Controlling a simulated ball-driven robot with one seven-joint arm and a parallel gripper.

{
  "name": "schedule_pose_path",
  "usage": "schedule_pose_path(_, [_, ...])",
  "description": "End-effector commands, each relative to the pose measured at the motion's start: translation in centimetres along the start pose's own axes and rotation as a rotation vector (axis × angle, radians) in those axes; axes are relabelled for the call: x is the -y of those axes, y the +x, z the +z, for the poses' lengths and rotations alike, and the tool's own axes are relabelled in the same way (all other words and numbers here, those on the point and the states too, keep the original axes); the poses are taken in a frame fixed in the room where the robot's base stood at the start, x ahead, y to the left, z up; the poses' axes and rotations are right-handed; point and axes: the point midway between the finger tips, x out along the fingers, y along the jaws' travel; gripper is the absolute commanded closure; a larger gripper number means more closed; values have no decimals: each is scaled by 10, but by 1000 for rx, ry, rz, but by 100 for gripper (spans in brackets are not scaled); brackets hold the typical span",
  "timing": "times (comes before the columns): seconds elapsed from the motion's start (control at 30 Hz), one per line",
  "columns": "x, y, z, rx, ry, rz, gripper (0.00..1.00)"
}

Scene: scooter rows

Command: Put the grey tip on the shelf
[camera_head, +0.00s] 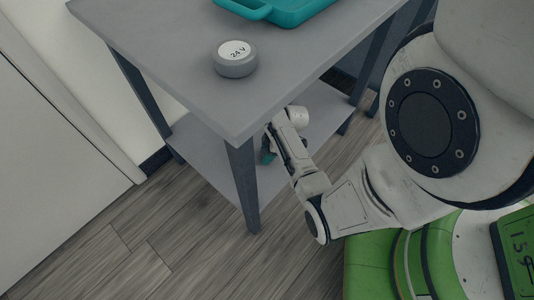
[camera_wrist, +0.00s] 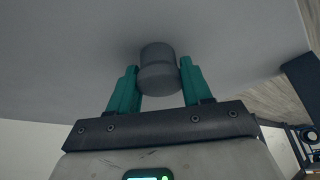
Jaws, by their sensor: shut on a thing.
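The grey tip (camera_wrist: 157,58) is a small grey cylinder with a wider rounded part. In the wrist view it sits between the two teal fingers of my gripper (camera_wrist: 158,78), which is shut on it. In the head view my gripper (camera_head: 268,153) is under the table top, over the lower shelf (camera_head: 208,148), and the tip is hidden there. In the wrist view a grey surface lies close behind the tip, with a dark shadow around it. I cannot tell whether the tip touches that surface.
The grey table top (camera_head: 165,45) hangs above my gripper. A round grey piece marked 24 V (camera_head: 236,60) and a teal tray (camera_head: 285,12) stand on it. A dark table leg (camera_head: 243,185) is close to the left of my forearm. Wooden floor (camera_head: 150,245) is clear in front.

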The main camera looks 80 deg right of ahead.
Motion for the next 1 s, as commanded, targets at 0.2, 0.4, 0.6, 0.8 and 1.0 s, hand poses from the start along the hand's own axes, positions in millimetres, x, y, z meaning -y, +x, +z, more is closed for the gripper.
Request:
schedule_pose_path(0.2, [0, 2, 1, 0, 0, 0, 80])
schedule_pose_path(0.4, [0, 1, 1, 0, 0, 0, 34])
schedule_pose_path(0.6, [0, 1, 1, 0, 0, 0, 25])
schedule_pose_path(0.8, [0, -4, -1, 0, 0, 0, 25])
schedule_pose_path(1.0, [0, -35, -2, 0, 1, 2, 25])
